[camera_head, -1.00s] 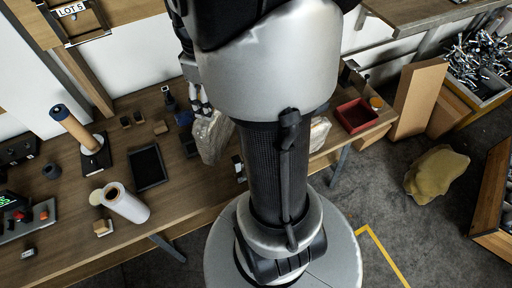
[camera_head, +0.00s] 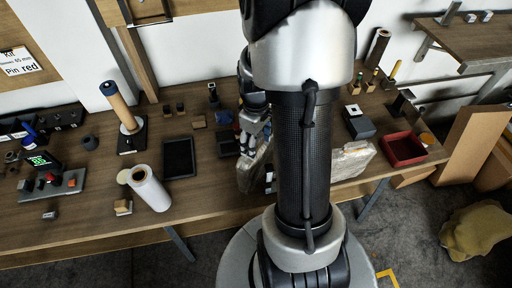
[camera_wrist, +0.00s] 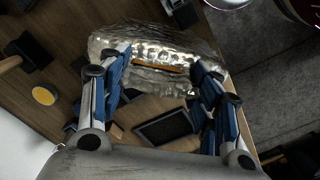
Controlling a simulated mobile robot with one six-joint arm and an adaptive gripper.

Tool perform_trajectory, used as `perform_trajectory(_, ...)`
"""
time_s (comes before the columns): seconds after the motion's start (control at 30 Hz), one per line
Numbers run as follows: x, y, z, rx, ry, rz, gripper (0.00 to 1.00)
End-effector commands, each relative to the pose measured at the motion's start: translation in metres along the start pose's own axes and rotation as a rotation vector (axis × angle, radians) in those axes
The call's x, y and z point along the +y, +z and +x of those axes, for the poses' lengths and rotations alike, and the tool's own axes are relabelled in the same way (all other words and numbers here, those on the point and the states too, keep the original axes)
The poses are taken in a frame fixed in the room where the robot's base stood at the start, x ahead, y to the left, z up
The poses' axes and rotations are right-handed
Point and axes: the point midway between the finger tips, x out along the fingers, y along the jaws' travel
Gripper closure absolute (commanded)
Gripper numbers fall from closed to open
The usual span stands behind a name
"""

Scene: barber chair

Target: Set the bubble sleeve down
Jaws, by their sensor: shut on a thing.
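The bubble sleeve (camera_head: 254,168) is a crinkled, shiny, translucent packet. In the head view it hangs tilted below my gripper (camera_head: 250,125), by the table's front edge. My gripper (camera_wrist: 160,66) is shut on it, with the sleeve (camera_wrist: 150,45) between and beyond the blue-padded fingers in the wrist view. A similar pale, crinkled piece (camera_head: 350,162) shows to the right of my arm at the front edge. My arm hides the space between, so I cannot tell whether it is the same sleeve. Contact between sleeve and table is unclear.
The wooden table (camera_head: 90,220) holds a black tray (camera_head: 179,158), a white roll (camera_head: 150,187), a post on a black base (camera_head: 122,108) and small blocks left of my gripper. A red bin (camera_head: 403,149) and a dark box (camera_head: 358,122) stand right. Some tabletop is bare at front left.

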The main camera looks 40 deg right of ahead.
Motion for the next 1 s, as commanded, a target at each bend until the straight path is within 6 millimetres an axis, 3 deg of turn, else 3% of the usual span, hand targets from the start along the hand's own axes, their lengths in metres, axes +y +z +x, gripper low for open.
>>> perform_trajectory(0.13, 0.000, 0.000, 0.025, -0.001, -0.001, 0.000, 0.60)
perform_trajectory(0.53, 0.000, 0.000, 0.029, 0.000, 0.000, 0.000, 0.60)
perform_trajectory(0.57, 0.000, 0.000, 0.029, 0.000, 0.000, 0.000, 0.41)
perform_trajectory(0.83, 0.000, 0.000, 0.028, 0.000, 0.000, 0.000, 0.23)
perform_trajectory(1.0, 0.000, 0.000, 0.028, 0.000, 0.000, 0.000, 0.22)
